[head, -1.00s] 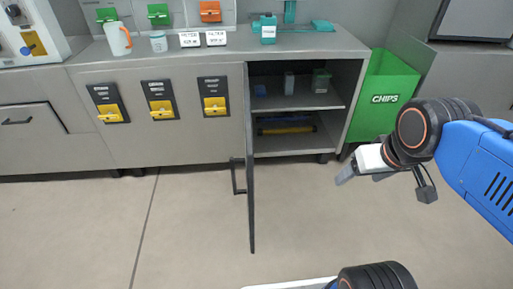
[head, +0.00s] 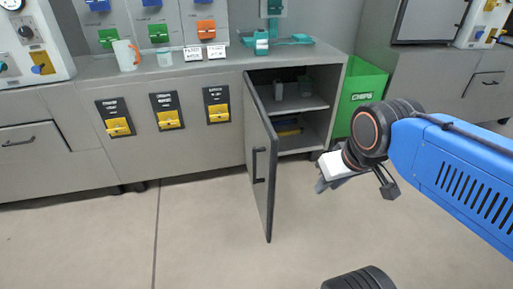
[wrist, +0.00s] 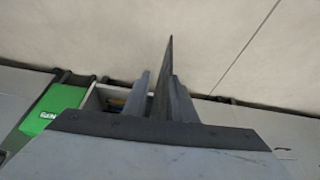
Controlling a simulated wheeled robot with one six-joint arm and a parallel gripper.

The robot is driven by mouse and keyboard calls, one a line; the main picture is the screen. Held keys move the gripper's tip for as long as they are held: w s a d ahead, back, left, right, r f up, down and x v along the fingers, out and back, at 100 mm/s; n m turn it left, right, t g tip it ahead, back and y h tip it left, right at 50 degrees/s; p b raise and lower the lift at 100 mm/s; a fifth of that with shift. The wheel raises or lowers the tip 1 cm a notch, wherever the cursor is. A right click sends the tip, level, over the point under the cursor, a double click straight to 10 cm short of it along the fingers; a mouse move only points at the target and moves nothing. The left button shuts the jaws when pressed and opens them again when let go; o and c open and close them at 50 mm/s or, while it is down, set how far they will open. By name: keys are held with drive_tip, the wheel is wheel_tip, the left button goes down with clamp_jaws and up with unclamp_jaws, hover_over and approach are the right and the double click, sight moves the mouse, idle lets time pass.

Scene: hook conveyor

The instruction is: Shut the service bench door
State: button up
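The service bench door (head: 262,165) is a grey panel hinged at the left of the open cabinet. It stands well ajar, jutting out over the floor. Its outer face, with a dark bar handle (head: 258,165), shows in the head view. My gripper (head: 321,186) is right of the door in the head view, with floor visible between them. In the wrist view my gripper (wrist: 160,78) has its two fingers apart. The door (wrist: 165,70) shows there as a thin dark wedge in the gap between them; I see no contact.
The bench top (head: 110,66) carries a mug, a cup, labels and teal fixtures. The open cabinet (head: 300,100) has shelves with small items. A green chips bin (head: 362,92) stands right of it. The floor (head: 200,230) in front is clear.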

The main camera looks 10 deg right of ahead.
drive_tip(key=w+r+n, duration=0.1)
drive_tip(key=w, duration=0.1)
drive_tip(key=w+a+r+n+g, duration=0.1)
drive_tip(key=w, duration=0.1)
drive_tip(key=w+r+n, duration=0.2)
drive_tip(key=w, duration=0.1)
drive_tip(key=shift+a, duration=0.3)
clamp_jaws()
drive_tip(key=w+a+r+n+g+h, duration=0.1)
drive_tip(key=w+a+n, duration=0.35)
drive_tip(key=w, duration=0.35)
drive_tip(key=w+a+n+g+h, duration=0.1)
drive_tip(key=w+a+n, duration=0.35)
drive_tip(key=w, duration=0.25)
drive_tip(key=w+a+r+n+g+h, duration=0.1)
drive_tip(key=w+a+n+g, duration=0.1)
drive_tip(key=w+a+n, duration=0.45)
drive_tip(key=w+d+f+m, duration=0.1)
drive_tip(key=d+f+m, duration=0.1)
drive_tip(key=d+f, duration=0.5)
drive_tip(key=shift+w+x, duration=0.2)
drive_tip(key=shift+x, duration=1.35)
